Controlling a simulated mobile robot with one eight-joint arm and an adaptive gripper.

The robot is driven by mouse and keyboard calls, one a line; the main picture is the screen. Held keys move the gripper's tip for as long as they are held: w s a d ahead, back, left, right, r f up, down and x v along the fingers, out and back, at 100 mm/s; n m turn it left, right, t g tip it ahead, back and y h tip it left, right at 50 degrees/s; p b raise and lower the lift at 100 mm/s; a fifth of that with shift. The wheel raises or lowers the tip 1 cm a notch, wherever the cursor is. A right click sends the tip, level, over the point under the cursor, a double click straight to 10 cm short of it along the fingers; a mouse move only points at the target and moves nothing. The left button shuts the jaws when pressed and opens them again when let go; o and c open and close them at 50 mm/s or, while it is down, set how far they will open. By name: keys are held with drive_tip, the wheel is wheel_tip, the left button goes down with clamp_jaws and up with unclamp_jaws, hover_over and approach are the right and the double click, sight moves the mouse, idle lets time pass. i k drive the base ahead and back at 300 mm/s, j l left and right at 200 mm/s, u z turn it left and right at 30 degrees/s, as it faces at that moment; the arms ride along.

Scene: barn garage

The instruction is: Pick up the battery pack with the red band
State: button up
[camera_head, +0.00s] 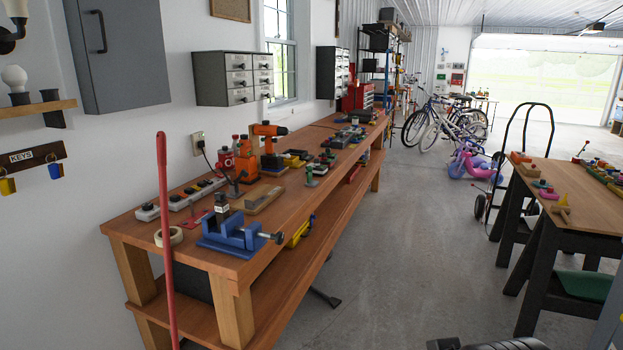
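I cannot pick out a battery pack with a red band for certain; the tools on the long wooden workbench (143,229) are small at this distance. A small dark block with a pale label (221,202) stands upright at the blue vise (229,236), near the bench's front end. An orange and black drill (269,139) stands farther back, near an orange block-like tool (246,165). Red and dark items lie along the bench beyond them. My gripper's fingers are not in view. A dark part, perhaps mine, shows at the bottom edge.
A red pole (164,240) stands at the bench's near end. A second table (575,215) with small items stands at the right, beside a hand truck (521,150). Bicycles (440,122) and a pink and purple ride-on toy (474,163) are farther back. The concrete floor (400,240) between is clear.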

sight(330, 162)
drive_tip(key=i+l+z, duration=0.1)
drive_tip(key=i+z, duration=0.4)
drive_tip(key=i, duration=1.25)
